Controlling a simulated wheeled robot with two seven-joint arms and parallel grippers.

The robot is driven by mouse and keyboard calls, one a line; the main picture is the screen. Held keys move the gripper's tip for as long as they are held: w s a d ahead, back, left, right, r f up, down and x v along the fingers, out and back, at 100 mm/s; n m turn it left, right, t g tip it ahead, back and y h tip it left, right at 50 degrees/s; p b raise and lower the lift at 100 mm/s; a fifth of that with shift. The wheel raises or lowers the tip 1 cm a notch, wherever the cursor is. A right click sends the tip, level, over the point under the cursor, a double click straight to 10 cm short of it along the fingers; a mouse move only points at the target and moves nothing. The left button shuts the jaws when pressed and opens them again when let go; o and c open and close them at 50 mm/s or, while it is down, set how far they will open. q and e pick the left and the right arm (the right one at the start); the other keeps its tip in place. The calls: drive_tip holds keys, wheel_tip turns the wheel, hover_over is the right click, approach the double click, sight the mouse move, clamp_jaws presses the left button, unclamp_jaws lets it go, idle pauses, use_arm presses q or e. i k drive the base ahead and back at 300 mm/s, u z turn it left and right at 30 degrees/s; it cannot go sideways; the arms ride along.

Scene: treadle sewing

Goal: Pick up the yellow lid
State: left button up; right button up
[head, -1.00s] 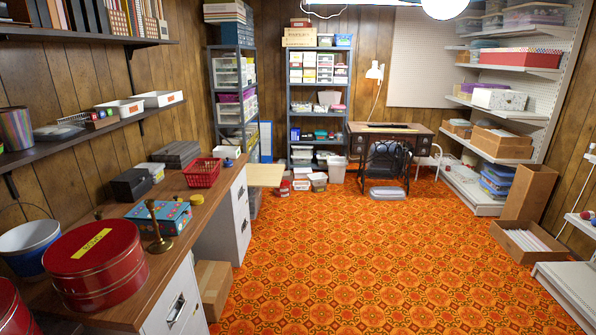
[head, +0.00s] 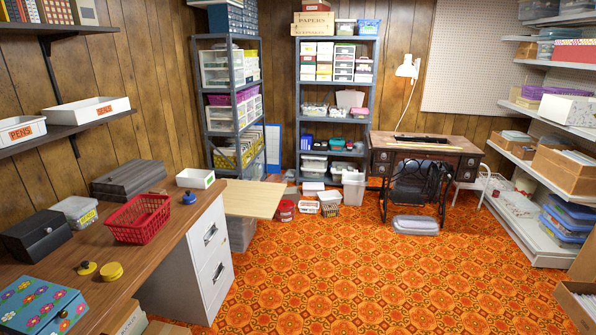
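Two small yellow round things lie near the front edge of the wooden desk at the lower left. The right one, a bright yellow lid-like disc (head: 111,271), looks thick and flat-topped. The left one, a darker yellow disc (head: 86,268), seems to have a small dark knob on top. I cannot tell for sure which is the yellow lid. Neither of my grippers is in view.
On the desk (head: 155,240), a red basket (head: 138,220) stands behind the yellow discs and a flowered blue box (head: 42,302) in front. A dark box (head: 36,236) is to their left. Open orange patterned floor (head: 330,275) lies right of the white drawers (head: 211,255).

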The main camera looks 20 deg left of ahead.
sight(87, 267)
drive_tip(key=u, duration=0.15)
drive_tip(key=i, duration=2)
drive_tip(key=u, duration=1.3)
drive_tip(key=i, duration=1.1)
drive_tip(key=u, duration=1.5)
drive_tip(key=i, duration=0.6)
drive_tip(key=u, duration=0.35)
